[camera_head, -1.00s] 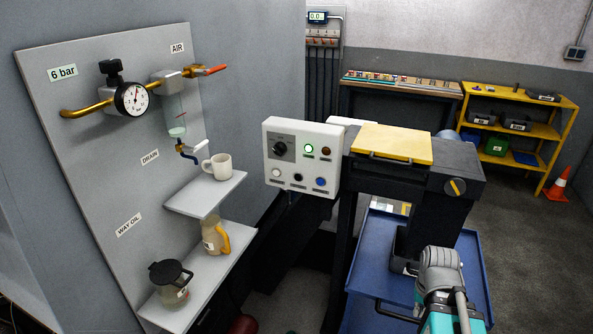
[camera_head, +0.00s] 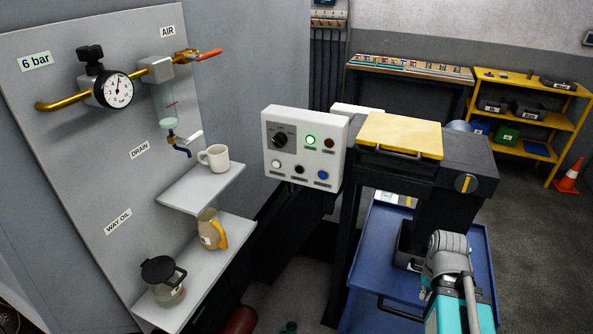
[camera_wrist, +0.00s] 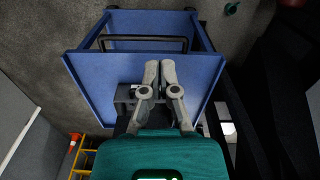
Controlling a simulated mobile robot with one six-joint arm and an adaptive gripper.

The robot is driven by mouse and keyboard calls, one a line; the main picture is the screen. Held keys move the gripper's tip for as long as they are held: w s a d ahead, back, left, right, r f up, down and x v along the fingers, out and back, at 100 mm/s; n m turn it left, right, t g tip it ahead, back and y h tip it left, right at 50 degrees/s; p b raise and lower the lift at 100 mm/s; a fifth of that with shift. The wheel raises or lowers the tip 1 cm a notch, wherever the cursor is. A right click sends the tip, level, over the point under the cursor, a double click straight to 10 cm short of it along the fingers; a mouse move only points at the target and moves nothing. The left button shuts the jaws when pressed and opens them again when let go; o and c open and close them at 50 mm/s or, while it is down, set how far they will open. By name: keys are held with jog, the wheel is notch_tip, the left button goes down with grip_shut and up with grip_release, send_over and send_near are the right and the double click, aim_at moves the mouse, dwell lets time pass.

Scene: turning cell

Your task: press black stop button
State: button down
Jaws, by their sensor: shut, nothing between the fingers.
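The black stop button (camera_head: 299,169) sits in the bottom row of a white control panel (camera_head: 309,120), between a white button (camera_head: 276,163) and a blue button (camera_head: 323,175). Nothing covers it in the head view. My gripper (camera_wrist: 160,66) shows in the wrist view with its two fingers together and nothing between them, above a blue cart (camera_wrist: 90,75). In the head view only my arm shows, at the lower right, below and to the right of the panel. The wrist view does not show the panel.
A black rotary knob (camera_head: 279,140), a lit green button (camera_head: 310,140) and a dark red one are higher on the panel. A yellow-topped machine part (camera_head: 400,135) stands right of it. Shelves with a mug (camera_head: 215,157) and jugs are at left. The blue cart (camera_head: 372,275) stands below.

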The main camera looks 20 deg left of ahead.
aim_at(299, 169)
jog(key=shift+w+a, duration=0.1)
jog(key=w+a+r+n+t+h+p, duration=0.1)
jog(key=w+a+r+n+p, duration=0.1)
jog(key=w+a+r, duration=0.3)
jog(key=w+a+n+t+h+p, duration=0.1)
jog(key=w+a+t+p, duration=0.1)
jog(key=a, duration=0.6)
jog(key=w+a+r+n+t+h+p, duration=0.1)
jog(key=w+a+r+n+p, duration=0.1)
jog(key=w+a+r, duration=0.3)
jog(key=a+r+n+t+p, duration=0.2)
jog(key=a, duration=1)
jog(key=s+a+r+n+t+p, duration=0.1)
jog(key=a+r+n+t+p, duration=0.1)
jog(key=a, duration=1.1)
jog(key=shift+a+r+t+y, duration=0.15)
jog(key=shift+r+t+y, duration=0.15)
jog(key=shift+r, duration=0.45)
jog(key=shift+w, duration=0.1)
jog(key=shift+w+d, duration=0.2)
jog(key=shift+w, duration=1.95)
jog(key=shift+w+d, duration=0.2)
jog(key=shift+w, duration=1.9)
